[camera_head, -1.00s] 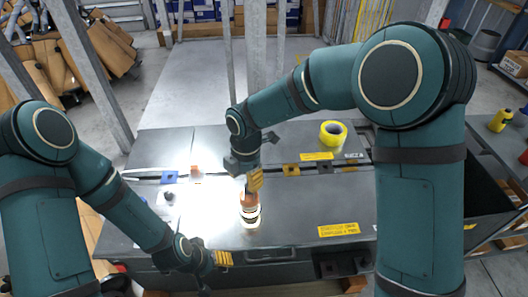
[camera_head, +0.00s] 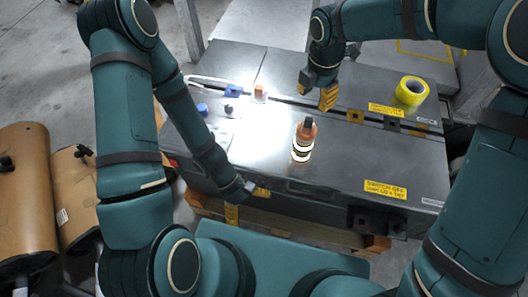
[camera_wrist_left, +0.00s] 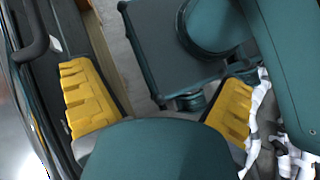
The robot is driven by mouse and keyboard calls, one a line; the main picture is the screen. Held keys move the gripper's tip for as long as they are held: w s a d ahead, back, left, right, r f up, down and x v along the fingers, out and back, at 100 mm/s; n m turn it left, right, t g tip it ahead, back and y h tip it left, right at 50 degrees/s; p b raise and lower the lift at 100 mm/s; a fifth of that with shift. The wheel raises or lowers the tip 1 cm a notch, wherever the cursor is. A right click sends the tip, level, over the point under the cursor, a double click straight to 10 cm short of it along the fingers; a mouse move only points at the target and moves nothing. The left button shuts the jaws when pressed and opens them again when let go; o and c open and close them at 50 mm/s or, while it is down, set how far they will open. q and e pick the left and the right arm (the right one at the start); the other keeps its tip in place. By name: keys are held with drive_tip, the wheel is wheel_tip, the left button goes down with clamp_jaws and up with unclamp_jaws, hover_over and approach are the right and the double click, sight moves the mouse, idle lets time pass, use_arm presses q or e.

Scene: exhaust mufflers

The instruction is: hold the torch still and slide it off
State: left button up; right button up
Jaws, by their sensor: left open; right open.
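The torch (camera_head: 303,143) stands upright on the dark grey bench top (camera_head: 345,165) in the head view. It has an orange top, a dark body and brightly glowing white bands. My right gripper (camera_head: 317,88) is open and empty, behind the torch and apart from it. My left gripper (camera_head: 248,203) is open at the bench's front edge, left of and nearer than the torch, not touching it. In the left wrist view its two yellow fingers (camera_wrist_left: 158,102) are wide apart with nothing held between them; the torch does not show there.
A yellow tape roll (camera_head: 411,91) lies at the bench's back right. A blue block (camera_head: 233,91), an orange-and-white item (camera_head: 260,93) and a blue round item (camera_head: 202,108) sit at the left. Brown muffler cylinders (camera_head: 27,190) stand left of the bench. Bench surface right of the torch is clear.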

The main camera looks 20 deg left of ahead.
use_arm(q)
drive_tip(key=w+d+r+n+t+h, duration=0.1)
drive_tip(key=d+r+n+h, duration=0.1)
drive_tip(key=d+n+h, duration=0.15)
drive_tip(key=n+t+h, duration=0.2)
drive_tip(key=n+t, duration=0.9)
drive_tip(key=t, duration=0.4)
approach(297, 139)
drive_tip(key=shift+t, duration=0.3)
drive_tip(key=x, duration=1.2)
drive_tip(key=shift+w+d, duration=0.1)
drive_tip(key=shift+d, duration=0.3)
drive_tip(key=shift+m, duration=0.25)
drive_tip(key=c, duration=1.4)
drive_tip(key=shift+o, duration=0.2)
